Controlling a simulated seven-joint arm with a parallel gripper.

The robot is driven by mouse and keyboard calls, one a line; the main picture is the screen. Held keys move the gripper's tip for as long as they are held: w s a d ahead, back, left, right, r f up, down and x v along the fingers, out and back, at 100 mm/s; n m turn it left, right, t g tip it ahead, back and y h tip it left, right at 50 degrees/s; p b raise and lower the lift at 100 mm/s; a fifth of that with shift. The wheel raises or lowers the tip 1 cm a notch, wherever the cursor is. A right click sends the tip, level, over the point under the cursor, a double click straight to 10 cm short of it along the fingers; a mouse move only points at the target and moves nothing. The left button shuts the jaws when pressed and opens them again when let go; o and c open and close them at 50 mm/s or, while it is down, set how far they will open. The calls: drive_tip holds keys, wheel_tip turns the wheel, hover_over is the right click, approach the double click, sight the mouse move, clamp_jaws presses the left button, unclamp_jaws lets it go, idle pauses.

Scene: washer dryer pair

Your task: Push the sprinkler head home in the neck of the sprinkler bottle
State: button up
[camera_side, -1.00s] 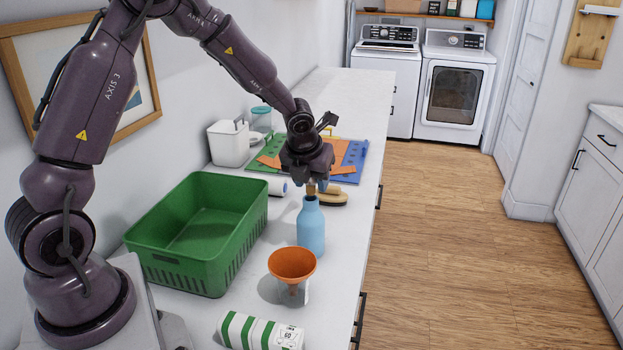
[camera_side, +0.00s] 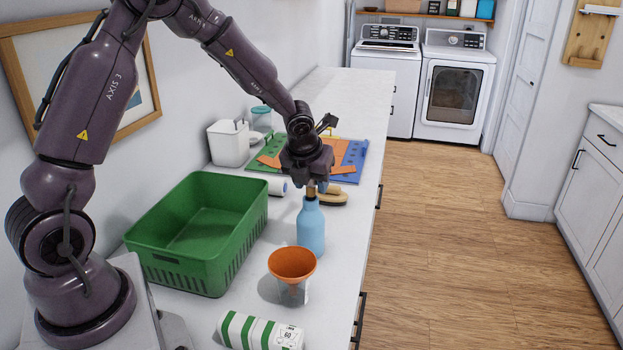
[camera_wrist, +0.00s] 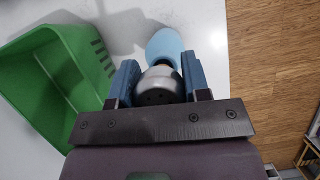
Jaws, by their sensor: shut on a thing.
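The sprinkler bottle (camera_side: 311,232) is light blue and stands upright on the white counter, to the right of the green basket. My gripper (camera_side: 317,184) is directly above its neck, pointing down, and is shut on the sprinkler head (camera_side: 311,191). In the side view a short brownish part of the head shows between my fingers and the bottle mouth. In the wrist view the head's rounded grey top (camera_wrist: 158,86) sits between my two blue fingers, with the blue bottle (camera_wrist: 164,43) beyond it. I cannot tell how deep the head sits in the neck.
A green basket (camera_side: 167,261) stands left of the bottle. A wooden brush (camera_side: 334,197) lies behind the bottle. The counter's edge is close on the right.

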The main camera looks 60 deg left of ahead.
drive_tip(key=shift+f, duration=1.25)
drive_tip(key=o, duration=1)
drive_tip(key=shift+r, duration=0.15)
